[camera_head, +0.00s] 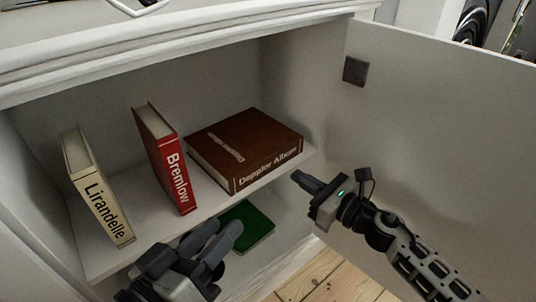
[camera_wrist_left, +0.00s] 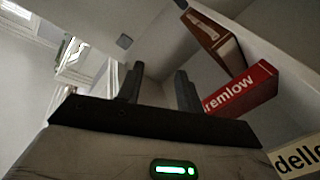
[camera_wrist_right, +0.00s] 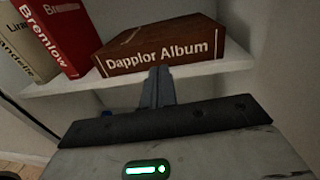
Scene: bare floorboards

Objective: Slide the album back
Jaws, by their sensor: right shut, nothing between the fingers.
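The brown Dapplor Album (camera_head: 245,150) lies flat on the right part of the cabinet shelf, its lettered spine facing out near the shelf's front edge. In the right wrist view the album (camera_wrist_right: 160,48) is straight ahead, above my fingertips. My right gripper (camera_head: 300,180) is shut and empty, just in front of and below the shelf edge at the album's right. The left wrist view shows part of the album (camera_wrist_left: 213,38). My left gripper (camera_head: 222,236) is open, with nothing between its fingers, in front of the shelf below the red book.
A red Bremlow book (camera_head: 165,160) and a cream Lirandelle book (camera_head: 95,188) stand leaning on the shelf (camera_head: 128,190) left of the album. A green book (camera_head: 250,226) lies lower down. The open cabinet door (camera_head: 440,130) bounds the right side.

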